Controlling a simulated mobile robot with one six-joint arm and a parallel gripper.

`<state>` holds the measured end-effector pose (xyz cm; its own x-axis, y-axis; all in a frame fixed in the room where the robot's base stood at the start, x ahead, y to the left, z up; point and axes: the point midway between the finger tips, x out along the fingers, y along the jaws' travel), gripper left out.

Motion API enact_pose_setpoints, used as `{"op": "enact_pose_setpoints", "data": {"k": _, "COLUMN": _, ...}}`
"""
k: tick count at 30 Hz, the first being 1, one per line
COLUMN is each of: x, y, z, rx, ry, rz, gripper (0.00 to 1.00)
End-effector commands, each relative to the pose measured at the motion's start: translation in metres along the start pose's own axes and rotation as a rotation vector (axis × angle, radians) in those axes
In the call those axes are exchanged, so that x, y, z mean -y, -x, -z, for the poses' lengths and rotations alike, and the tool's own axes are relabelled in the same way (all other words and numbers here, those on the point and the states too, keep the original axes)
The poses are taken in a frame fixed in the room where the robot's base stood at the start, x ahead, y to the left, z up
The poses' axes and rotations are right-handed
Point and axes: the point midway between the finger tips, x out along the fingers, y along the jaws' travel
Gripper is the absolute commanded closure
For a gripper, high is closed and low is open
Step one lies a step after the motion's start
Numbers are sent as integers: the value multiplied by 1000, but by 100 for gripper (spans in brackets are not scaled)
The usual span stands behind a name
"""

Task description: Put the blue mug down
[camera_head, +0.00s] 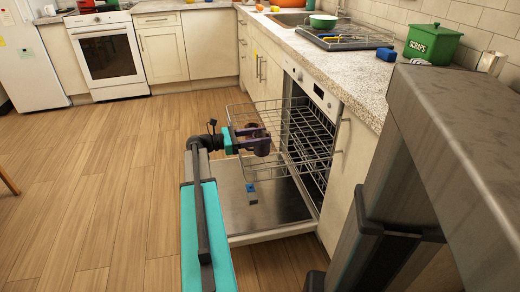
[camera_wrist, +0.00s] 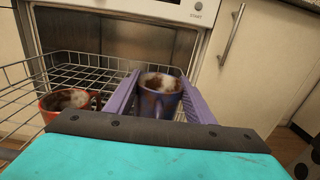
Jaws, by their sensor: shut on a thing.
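My gripper (camera_wrist: 160,84) is shut on the blue mug (camera_wrist: 158,104), with one purple finger on each side of it. The mug is upright, with brown and whitish residue inside; its base is hidden by my gripper. In the head view my gripper (camera_head: 252,139) is over the pulled-out upper rack (camera_head: 298,168) of the open dishwasher. A red mug (camera_wrist: 68,101) with similar residue is to the left in the wrist view, by the rack's wires (camera_wrist: 88,72). I cannot tell whether the blue mug touches the rack.
The dishwasher door (camera_head: 262,212) is folded down below the rack, with a small blue item (camera_head: 250,188) on it. The counter (camera_head: 345,75) above holds a green scraps bin (camera_head: 432,44), a blue sponge (camera_head: 386,54) and a drying rack (camera_head: 343,37).

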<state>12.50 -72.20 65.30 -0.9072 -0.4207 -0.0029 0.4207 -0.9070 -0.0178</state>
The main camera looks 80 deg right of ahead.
Motion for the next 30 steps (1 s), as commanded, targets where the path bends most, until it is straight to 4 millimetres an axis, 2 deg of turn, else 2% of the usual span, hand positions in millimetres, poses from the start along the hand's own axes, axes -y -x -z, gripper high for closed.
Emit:
{"op": "enact_pose_setpoints", "data": {"k": 8, "x": 0, "y": 0, "z": 1, "rx": 1, "ry": -1, "rz": 0, "gripper": 82}}
{"op": "enact_pose_setpoints", "data": {"k": 21, "x": -1, "y": 0, "z": 47, "rx": 1, "ry": -1, "rz": 0, "gripper": 82}}
{"op": "enact_pose_setpoints", "data": {"k": 30, "x": -1, "y": 0, "z": 48, "rx": 1, "ry": -1, "rz": 0, "gripper": 82}}
